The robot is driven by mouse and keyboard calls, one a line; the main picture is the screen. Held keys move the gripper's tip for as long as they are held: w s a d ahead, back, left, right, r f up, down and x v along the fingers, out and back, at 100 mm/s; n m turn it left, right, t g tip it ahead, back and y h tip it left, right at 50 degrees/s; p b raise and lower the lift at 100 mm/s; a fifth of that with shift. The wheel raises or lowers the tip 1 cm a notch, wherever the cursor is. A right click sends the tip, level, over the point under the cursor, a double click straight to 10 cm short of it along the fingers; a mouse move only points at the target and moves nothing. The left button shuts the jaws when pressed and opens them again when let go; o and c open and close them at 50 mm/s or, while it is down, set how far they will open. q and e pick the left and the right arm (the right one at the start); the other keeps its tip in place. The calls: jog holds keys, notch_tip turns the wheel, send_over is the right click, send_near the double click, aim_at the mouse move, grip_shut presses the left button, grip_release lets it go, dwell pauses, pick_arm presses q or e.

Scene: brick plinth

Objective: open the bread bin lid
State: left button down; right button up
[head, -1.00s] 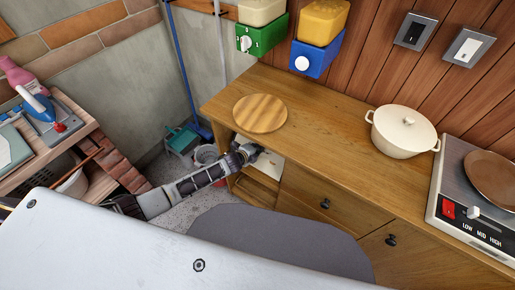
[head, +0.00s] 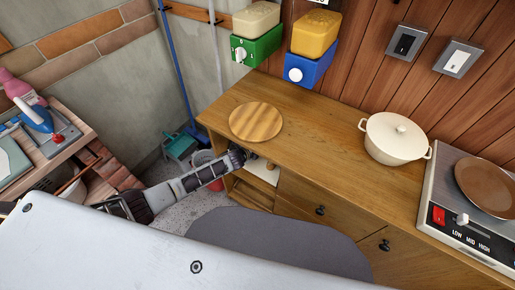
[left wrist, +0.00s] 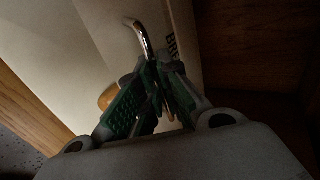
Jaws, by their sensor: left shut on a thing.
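The cream bread bin (head: 262,173) sits in the open compartment at the left end of the wooden cabinet, under its top. In the left wrist view its pale face (left wrist: 105,30) shows part of dark lettering. A curved metal handle (left wrist: 141,36) runs down between the green-padded fingers of my left gripper (left wrist: 160,90), which is shut on it. A round wooden knob (left wrist: 108,96) shows beside the fingers. In the head view my left gripper (head: 246,158) is at the compartment's opening, partly hiding the bin. I cannot tell how far the lid is open. My right gripper is not in view.
A round wooden board (head: 256,121) and a cream pot (head: 394,138) stand on the cabinet top, with a hot plate (head: 465,205) at right. Drawers with dark knobs (head: 320,210) are right of the compartment. A bucket (head: 204,158) stands on the floor at left.

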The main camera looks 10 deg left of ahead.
pick_arm(q)
jog(key=shift+w+d+r, duration=0.2)
jog(key=shift+w, duration=0.3)
jog(key=shift+w+d+r, duration=0.15)
jog(key=shift+w+r, duration=0.05)
jog(key=shift+w, duration=0.25)
jog(key=shift+w+d+r, duration=0.2)
jog(key=shift+w, duration=0.3)
jog(key=c, duration=1.6)
grip_release()
jog(key=shift+s, duration=0.1)
jog(key=shift+s, duration=0.1)
jog(key=shift+s+a, duration=0.1)
jog(key=shift+a, duration=0.05)
